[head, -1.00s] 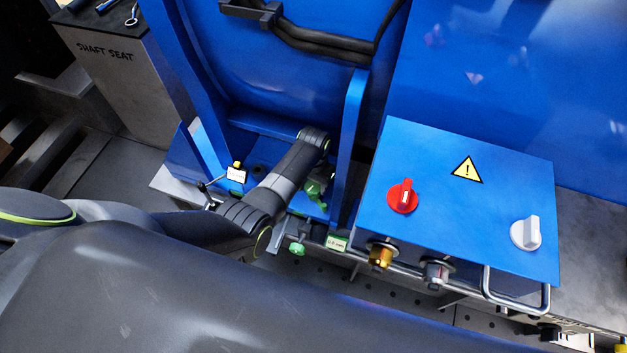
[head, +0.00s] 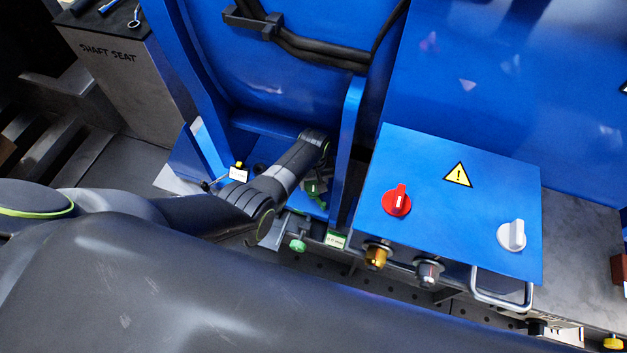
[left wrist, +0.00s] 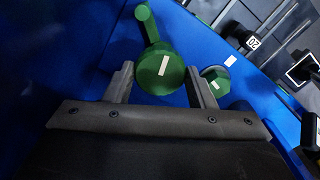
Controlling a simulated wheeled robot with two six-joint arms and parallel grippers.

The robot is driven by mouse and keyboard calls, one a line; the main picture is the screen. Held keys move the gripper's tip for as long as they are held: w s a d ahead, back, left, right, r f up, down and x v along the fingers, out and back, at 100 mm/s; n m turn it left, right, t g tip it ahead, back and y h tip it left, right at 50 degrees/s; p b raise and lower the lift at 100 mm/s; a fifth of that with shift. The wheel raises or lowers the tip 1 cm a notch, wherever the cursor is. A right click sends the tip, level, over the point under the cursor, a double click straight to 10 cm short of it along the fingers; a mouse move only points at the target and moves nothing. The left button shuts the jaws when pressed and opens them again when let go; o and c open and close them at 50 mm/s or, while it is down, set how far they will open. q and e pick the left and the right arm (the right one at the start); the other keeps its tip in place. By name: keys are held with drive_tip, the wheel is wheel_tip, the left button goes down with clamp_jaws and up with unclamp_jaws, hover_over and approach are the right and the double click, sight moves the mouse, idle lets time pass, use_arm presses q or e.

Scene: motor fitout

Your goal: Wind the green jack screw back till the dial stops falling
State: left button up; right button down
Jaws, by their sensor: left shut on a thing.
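The green jack screw head (left wrist: 160,70), round with a pale stripe, sits between the fingers of my left gripper (left wrist: 158,78) in the left wrist view. The gripper is shut on it, and a green arm-like part reaches up behind it. In the head view my left wrist bends down beside green parts (head: 313,187) at the blue frame; the fingers are mostly hidden there. A small white-faced gauge with a yellow top (head: 238,173), possibly the dial, stands left of my wrist; its reading is too small to make out. My right gripper is not in view.
A second green knob (left wrist: 216,80) is just right of the gripper. In the head view another green knob (head: 298,245) and a green-edged label (head: 335,240) are below. A blue control box (head: 450,215) with red and white switches stands at right. Blue uprights flank my wrist.

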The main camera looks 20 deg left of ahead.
sight(313, 184)
use_arm(q)
drive_tip(key=shift+w+r, duration=0.1)
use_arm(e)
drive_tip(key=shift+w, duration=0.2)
use_arm(q)
drive_tip(key=o, duration=1)
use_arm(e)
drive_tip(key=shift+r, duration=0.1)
use_arm(q)
drive_tip(key=shift+r, duration=0.3)
wheel_tip(313, 184, up, 6)
drive_tip(key=p, duration=0.3)
drive_tip(key=shift+r+p, duration=0.3)
drive_tip(key=shift+r, duration=0.15)
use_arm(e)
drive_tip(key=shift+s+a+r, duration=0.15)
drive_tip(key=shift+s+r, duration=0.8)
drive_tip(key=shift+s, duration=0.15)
